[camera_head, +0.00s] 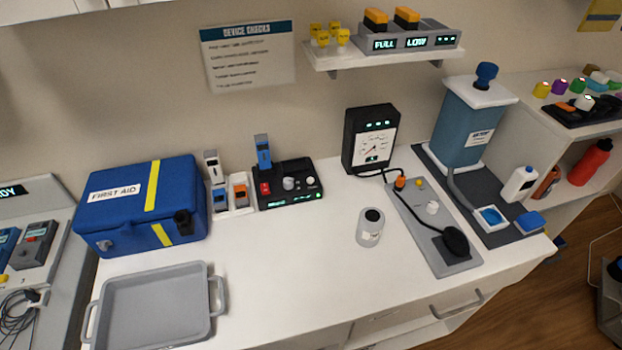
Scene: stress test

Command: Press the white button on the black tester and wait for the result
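A low black device (301,169) with lit green displays stands on the white counter, near the wall. A taller black box (354,133) with a white needle dial (376,146) and green lights stands to the right, cabled to a grey board. I cannot tell for sure which is the tester. Neither gripper is in view.
A blue first aid box (125,215) and handheld items in a white holder stand left of the low device. A grey tray (153,337) lies at the front left, a grey cup (370,228) right of centre. The grey board (420,222) is farther right. The middle front counter is clear.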

